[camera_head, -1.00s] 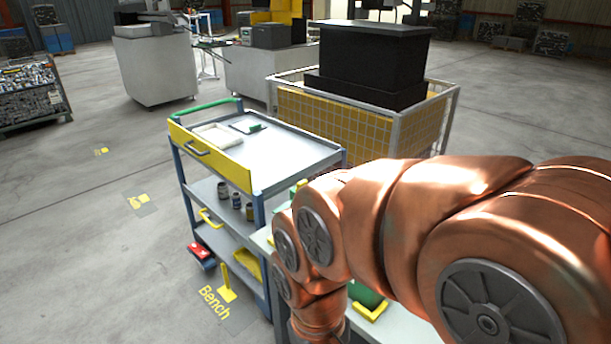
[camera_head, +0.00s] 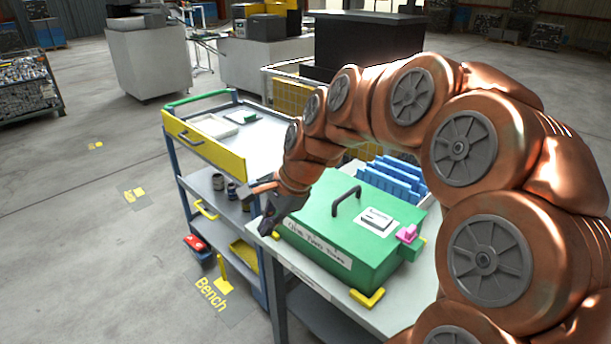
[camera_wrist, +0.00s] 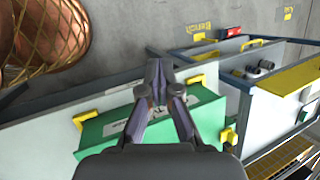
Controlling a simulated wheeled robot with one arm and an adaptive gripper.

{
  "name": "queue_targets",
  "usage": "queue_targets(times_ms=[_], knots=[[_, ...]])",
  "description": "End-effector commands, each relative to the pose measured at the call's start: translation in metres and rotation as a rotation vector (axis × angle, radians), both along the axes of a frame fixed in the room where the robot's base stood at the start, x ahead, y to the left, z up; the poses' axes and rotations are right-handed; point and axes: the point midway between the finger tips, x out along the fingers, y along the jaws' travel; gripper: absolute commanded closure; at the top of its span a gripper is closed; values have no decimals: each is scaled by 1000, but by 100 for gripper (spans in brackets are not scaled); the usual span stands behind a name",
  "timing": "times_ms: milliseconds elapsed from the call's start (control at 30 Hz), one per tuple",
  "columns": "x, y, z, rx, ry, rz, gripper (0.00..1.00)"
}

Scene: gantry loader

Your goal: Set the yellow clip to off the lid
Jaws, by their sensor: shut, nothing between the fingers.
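The green box (camera_head: 330,262) with its green lid (camera_head: 320,208) stands on the bench. In the wrist view a small yellow piece, which looks like the yellow clip (camera_wrist: 229,135), sits at the box's end nearest the cart. Whether it lies over the lid edge I cannot tell. In the head view that end is mostly hidden by my arm. My gripper (camera_head: 268,226) is beside the box's left front corner, apart from the clip. In the wrist view its fingers (camera_wrist: 158,76) come together, shut and empty, over the box's front edge.
A pink clip (camera_head: 407,234) is at the box's right end. Yellow corner blocks (camera_head: 367,299) sit around the box's base. A dark handle (camera_head: 345,197) rises from the lid. Blue racks (camera_head: 395,178) stand behind. A tool cart (camera_head: 215,150) stands close on the left.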

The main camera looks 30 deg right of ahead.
Motion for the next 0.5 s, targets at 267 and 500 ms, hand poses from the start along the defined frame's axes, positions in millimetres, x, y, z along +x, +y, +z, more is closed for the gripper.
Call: queue_targets(times_ms=[267, 500], knots=[[90, -138, 7, 351, -16, -775, 100], [110, -237, 2, 575, -20, -1196, 100]])
